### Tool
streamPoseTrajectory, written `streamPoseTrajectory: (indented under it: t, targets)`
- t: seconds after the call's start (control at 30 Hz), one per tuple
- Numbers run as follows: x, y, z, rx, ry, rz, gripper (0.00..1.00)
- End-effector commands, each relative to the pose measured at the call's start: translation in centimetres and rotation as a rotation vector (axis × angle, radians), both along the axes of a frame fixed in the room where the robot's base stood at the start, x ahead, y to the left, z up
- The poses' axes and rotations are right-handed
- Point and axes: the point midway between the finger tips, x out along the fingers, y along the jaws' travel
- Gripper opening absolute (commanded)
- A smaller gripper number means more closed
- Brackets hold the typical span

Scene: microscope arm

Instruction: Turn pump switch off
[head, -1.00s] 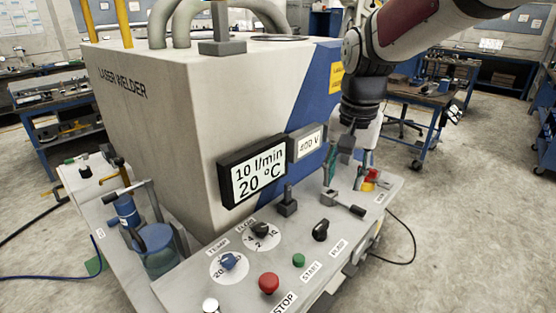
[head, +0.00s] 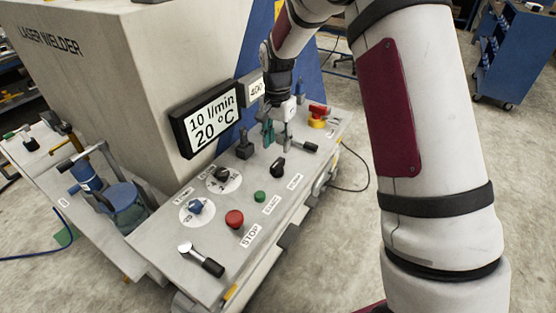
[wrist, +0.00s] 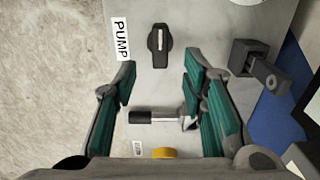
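The pump switch (head: 278,166) is a black rotary knob on the sloping grey panel in the head view. In the wrist view the knob (wrist: 160,46) stands beside the PUMP label (wrist: 120,38), and its white mark lies along the picture's vertical. My gripper (wrist: 160,76) is open and empty, with green-padded fingers. The knob shows just past the fingertips, roughly midway between them, and apart from them. In the head view my gripper (head: 275,132) hangs over the panel behind the knob.
A lever with a black handle (wrist: 150,117) shows between my fingers in the wrist view. A grey block fitting (wrist: 252,62) lies right of the knob. The head view shows a red-and-yellow switch (head: 318,115), green button (head: 259,197), red stop button (head: 234,218) and display (head: 208,121).

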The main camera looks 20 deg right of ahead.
Motion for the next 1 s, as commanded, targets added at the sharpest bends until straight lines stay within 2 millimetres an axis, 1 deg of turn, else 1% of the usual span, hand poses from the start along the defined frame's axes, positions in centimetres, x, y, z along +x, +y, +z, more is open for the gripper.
streamPoseTrajectory:
  t: [0.03, 0.2, 0.4, 0.6, 0.83, 0.87, 0.9, 0.97, 1.0]
  targets:
    - [-0.2, 0.0, -1.0, 0.0, 0.006, 0.0, 0.38]
    - [-0.2, 0.0, -4.2, 0.001, 0.003, 0.0, 0.38]
    - [-0.1, 0.0, -6.8, 0.001, 0.002, 0.002, 0.38]
    - [0.0, 0.0, -7.8, 0.001, -0.001, 0.001, 0.38]
    - [0.0, 0.0, -7.8, 0.001, -0.001, 0.001, 0.38]
    - [0.0, 0.0, -7.8, 0.001, -0.001, 0.001, 0.36]
    - [0.0, 0.0, -7.8, 0.001, -0.001, 0.001, 0.27]
    - [0.0, 0.0, -7.8, 0.001, -0.001, 0.001, 0.13]
    - [0.0, 0.0, -7.8, 0.001, -0.001, 0.001, 0.04]
